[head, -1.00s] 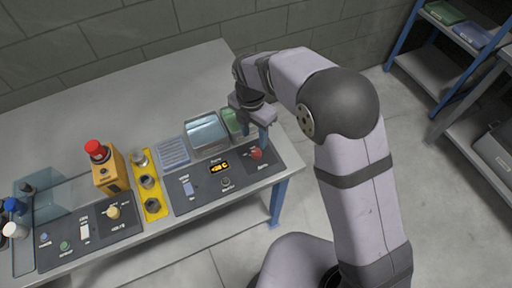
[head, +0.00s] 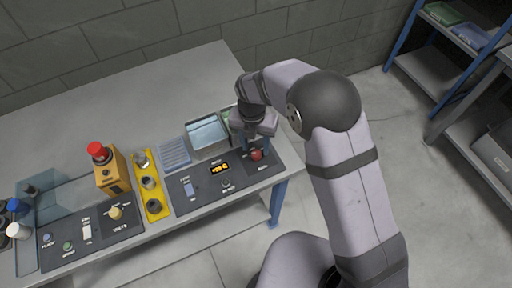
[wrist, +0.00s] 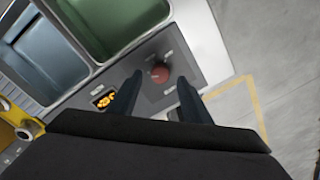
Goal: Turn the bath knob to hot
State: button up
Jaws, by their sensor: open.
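The red knob (head: 256,154) sits at the right end of a dark control panel (head: 208,190) along the table's front edge. I take it to be the bath knob; its label is too small to read. In the wrist view the red knob (wrist: 160,74) lies beyond my fingertips, roughly centred between them. My gripper (head: 255,145) points down over the knob, open and empty. Its two dark fingers also show in the wrist view (wrist: 160,85), apart, one on each side of the knob's line. I cannot tell if they touch it. An orange-lit display (head: 219,168) is left of the knob.
A water-filled bath (head: 207,134) and a green bin (wrist: 104,25) stand behind the panel. The table's right edge is close to the knob.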

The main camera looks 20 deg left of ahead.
aim_at(256, 155)
jog(key=shift+f+p, duration=0.3)
jog(key=shift+f, duration=1.15)
jog(key=c, duration=1)
jog(key=shift+c, duration=0.2)
